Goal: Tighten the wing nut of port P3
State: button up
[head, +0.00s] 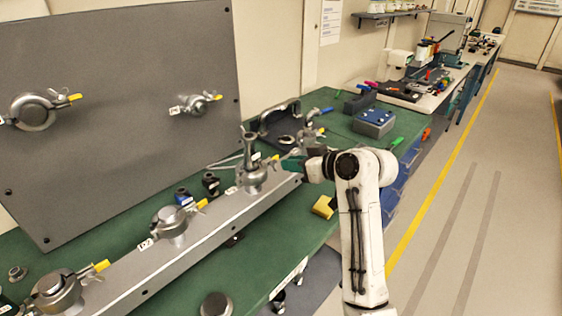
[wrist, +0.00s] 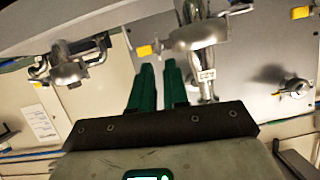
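Several clamped ports with yellow-tipped wing nuts stand along a grey beam; their labels are too small to read surely. The port with a tall neck (head: 253,176) is the one nearest my gripper (head: 291,163), with its yellow tip (head: 275,158) on the gripper's side. My gripper is at its right, apart from it as far as I can tell. In the wrist view, the green fingers (wrist: 157,66) have a narrow gap between them and hold nothing. A clamped port (wrist: 198,36) is just right of the fingertips, its yellow tip (wrist: 146,50) just beyond them.
A grey upright panel (head: 120,60) carries two more clamps. A yellow block (head: 323,207) and a blue box (head: 374,122) lie on the green bench. The floor at right is clear.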

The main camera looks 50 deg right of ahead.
aim_at(277, 162)
jog(key=shift+x, duration=2.15)
grip_shut()
